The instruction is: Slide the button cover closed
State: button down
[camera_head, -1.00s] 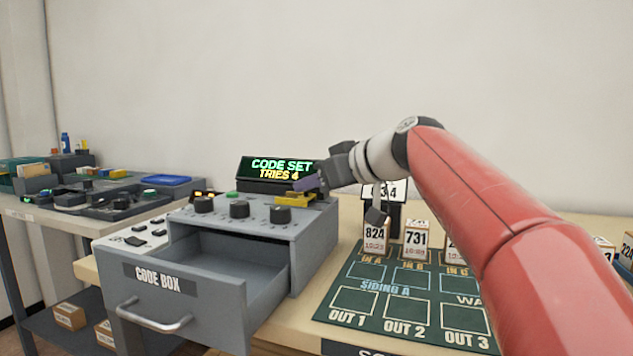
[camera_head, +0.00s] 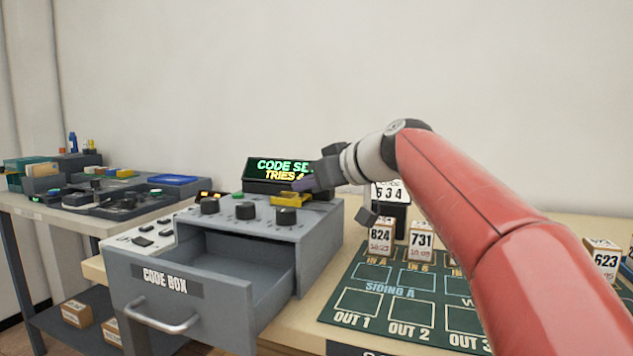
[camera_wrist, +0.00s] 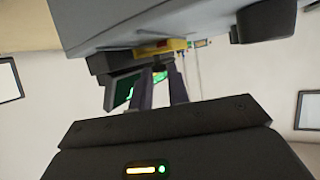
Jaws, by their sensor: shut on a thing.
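The yellow button cover (camera_head: 287,201) sits on the top of the grey code box (camera_head: 325,225), toward its back right, behind the right-hand black knob. It also shows in the wrist view (camera_wrist: 174,45), with a small red patch beside it. My gripper (camera_head: 302,184) reaches in from the right, its fingertips at the cover. In the wrist view my two fingers (camera_wrist: 160,72) are shut on a small dark tab at the cover. The fingers hide part of the cover, and I cannot tell how much of the button it covers.
A lit display (camera_head: 279,170) stands behind the box. The box's drawer (camera_head: 180,300) is open toward me. Three black knobs line the top, with a green button (camera_head: 238,195) behind them. Numbered blocks (camera_head: 380,237) and a green board (camera_head: 400,290) lie to the right.

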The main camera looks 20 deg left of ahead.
jog(key=c, duration=1.4)
grip_release()
jog(key=shift+a, duration=0.25)
jog(key=shift+d, duration=0.1)
jog(key=v, duration=0.7)
jog(key=shift+s+d+r+b, duration=0.15)
jog(key=shift+s+d+b, duration=0.1)
jog(key=shift+b, duration=0.15)
